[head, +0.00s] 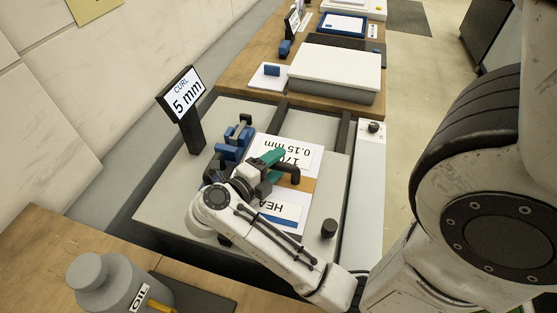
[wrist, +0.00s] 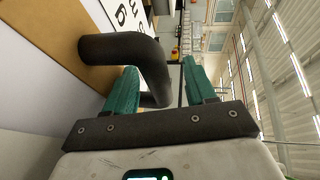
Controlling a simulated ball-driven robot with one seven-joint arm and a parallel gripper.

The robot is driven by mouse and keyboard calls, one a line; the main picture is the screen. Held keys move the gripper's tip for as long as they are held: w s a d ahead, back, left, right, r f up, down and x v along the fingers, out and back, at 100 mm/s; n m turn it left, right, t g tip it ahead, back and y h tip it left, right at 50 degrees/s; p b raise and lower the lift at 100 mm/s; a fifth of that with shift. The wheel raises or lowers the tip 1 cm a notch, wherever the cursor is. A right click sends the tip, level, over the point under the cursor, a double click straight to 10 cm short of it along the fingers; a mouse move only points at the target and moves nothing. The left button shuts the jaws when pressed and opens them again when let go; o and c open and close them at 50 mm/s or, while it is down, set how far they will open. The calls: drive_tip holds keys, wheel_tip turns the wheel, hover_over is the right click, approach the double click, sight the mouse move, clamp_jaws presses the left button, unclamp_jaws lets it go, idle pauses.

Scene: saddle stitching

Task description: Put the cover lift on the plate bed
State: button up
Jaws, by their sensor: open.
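What looks like the cover lift is a black bent bar handle (head: 292,173) over a tan and white sheet on the grey bed in the head view. It is large in the wrist view (wrist: 115,47). My gripper (head: 277,170) has teal fingers and is open. In the wrist view its fingers (wrist: 160,82) stand on either side of the handle's bent end, and I cannot tell whether they touch it. The grey flat bed (head: 185,200), likely the plate bed, lies under the labelled sheets. My gripper and wrist hide part of the sheets and the handle's foot.
A "CURL 5 mm" sign (head: 184,97) stands at the bed's back left. Blue and black clamps (head: 232,140) sit beside the sheets. A black knob (head: 329,229) is at the right. An oil can (head: 105,285) stands at front left. A white-topped block (head: 335,68) lies beyond.

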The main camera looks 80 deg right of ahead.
sight(272, 168)
drive_tip(key=shift+p+v, duration=0.65)
drive_tip(key=shift+v, duration=2.35)
